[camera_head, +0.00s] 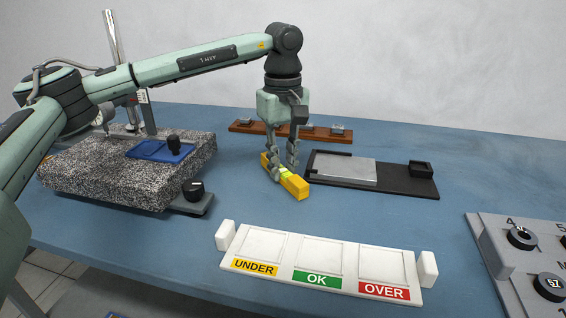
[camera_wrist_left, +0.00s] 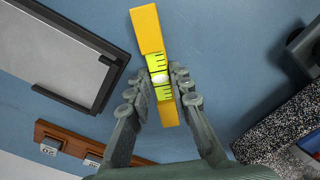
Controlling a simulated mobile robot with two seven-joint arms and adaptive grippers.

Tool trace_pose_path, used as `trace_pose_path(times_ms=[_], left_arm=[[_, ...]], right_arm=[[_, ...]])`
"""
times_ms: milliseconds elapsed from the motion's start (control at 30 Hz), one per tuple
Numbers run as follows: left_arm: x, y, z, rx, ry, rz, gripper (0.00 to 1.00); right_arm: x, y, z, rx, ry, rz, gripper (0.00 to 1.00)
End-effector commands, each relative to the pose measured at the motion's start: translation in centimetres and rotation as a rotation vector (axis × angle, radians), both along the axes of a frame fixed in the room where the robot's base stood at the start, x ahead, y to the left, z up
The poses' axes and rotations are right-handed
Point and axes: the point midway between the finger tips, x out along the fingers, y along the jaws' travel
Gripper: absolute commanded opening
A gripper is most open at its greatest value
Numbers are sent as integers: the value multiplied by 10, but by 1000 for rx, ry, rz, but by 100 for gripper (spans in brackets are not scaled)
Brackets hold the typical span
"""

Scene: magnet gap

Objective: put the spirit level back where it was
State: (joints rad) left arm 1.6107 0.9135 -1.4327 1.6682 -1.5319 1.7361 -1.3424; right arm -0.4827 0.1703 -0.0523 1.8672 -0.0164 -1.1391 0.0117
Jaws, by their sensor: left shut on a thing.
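The yellow spirit level (camera_head: 294,185) with its green vial is in the middle of the blue table in the head view. My left gripper (camera_head: 283,172) points down and is shut on the middle of the spirit level. In the left wrist view the spirit level (camera_wrist_left: 148,32) runs between the fingers of my left gripper (camera_wrist_left: 163,88), with the bubble near the middle of the vial. I cannot tell whether the level touches the table or hangs just above it. My right gripper is not in view.
A granite plate (camera_head: 75,172) with a blue pad (camera_head: 150,151) stands at the left. A black tray with a grey plate (camera_head: 345,168) is close on the right. A wooden rack (camera_head: 250,127) is behind. A white UNDER/OK/OVER tray (camera_head: 345,243) is in front; a grey numbered block (camera_head: 500,255) is far right.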

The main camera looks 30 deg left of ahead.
Motion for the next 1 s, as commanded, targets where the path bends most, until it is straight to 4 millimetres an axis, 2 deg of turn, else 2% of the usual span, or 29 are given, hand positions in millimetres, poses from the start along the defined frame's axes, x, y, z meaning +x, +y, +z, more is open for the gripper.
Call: trace_pose_path(times_ms=[233, 267, 400, 767, 867, 1000], left_arm=[[0, 0, -3, 0, 0, -1, 0], [0, 0, -3, 0, 0, -1, 22], [0, 0, -2, 0, 0, -1, 40], [0, 0, 1, 0, 0, -1, 41], [1, -1, 11, -2, -3, -1, 41], [1, -1, 39, -1, -4, -2, 41]], right_arm=[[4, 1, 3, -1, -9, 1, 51], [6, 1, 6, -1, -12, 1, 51], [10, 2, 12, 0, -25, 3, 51], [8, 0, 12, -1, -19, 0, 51], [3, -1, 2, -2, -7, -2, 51], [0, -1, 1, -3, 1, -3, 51]])
